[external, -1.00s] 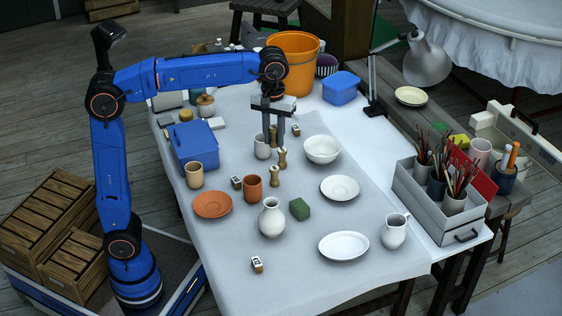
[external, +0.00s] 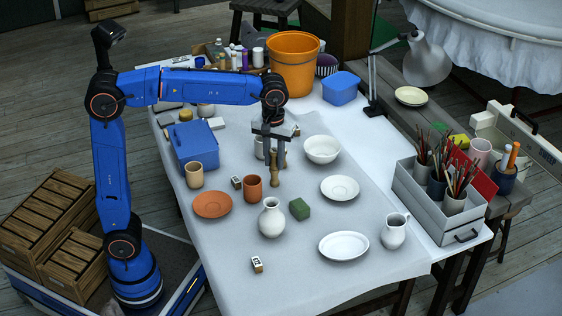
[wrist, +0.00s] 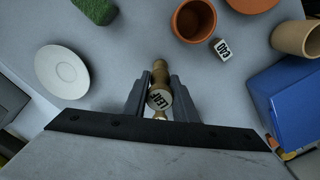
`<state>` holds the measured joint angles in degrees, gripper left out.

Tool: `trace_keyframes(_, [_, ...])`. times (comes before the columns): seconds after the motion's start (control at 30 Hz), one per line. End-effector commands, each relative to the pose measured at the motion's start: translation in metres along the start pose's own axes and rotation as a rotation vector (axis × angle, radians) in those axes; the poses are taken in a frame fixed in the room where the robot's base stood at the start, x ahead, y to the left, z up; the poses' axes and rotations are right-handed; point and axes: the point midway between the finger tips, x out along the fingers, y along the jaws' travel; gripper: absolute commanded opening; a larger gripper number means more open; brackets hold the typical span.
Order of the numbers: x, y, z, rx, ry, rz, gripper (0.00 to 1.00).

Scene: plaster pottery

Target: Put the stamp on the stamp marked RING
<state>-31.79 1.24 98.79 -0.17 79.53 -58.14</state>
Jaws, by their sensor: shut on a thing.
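My gripper (external: 273,163) is low over the middle of the table. It is shut on a wooden stamp whose top end reads LEAF (wrist: 159,99), between the fingers in the wrist view. Turned wood (wrist: 158,74) shows just beyond that lettered end. In the external view a stamp (external: 275,186) shows below the fingertips, in line with the gripper. The fingers partly hide the stamps there, and I cannot tell whether the held one touches another. No RING marking is readable.
A terracotta cup (external: 253,187), a white vase (external: 272,218) and a green sponge (external: 299,209) are in front. A small lettered block (wrist: 222,49) lies nearby.

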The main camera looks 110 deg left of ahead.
Motion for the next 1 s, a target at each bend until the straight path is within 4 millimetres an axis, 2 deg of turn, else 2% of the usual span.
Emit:
trace_keyframes(0.13, [0.003, 0.000, 0.000, 0.000, 0.000, 0.000, 0.04])
trace_keyframes(0.17, [0.002, 0.000, 0.000, 0.000, 0.000, 0.000, 0.30])
trace_keyframes(0.2, [0.002, 0.000, 0.000, 0.000, 0.000, 0.000, 0.39])
trace_keyframes(0.23, [0.002, 0.000, 0.000, 0.000, 0.000, 0.000, 0.44])
trace_keyframes(0.53, [0.001, 0.000, 0.000, 0.000, 0.000, 0.000, 0.44])
trace_keyframes(0.67, [-0.006, 0.000, 0.000, 0.000, 0.000, 0.001, 0.44])
trace_keyframes(0.77, [-0.020, 0.001, 0.000, 0.000, 0.001, 0.002, 0.44])
trace_keyframes(1.0, [-0.067, 0.001, 0.000, 0.000, 0.002, 0.003, 0.44])
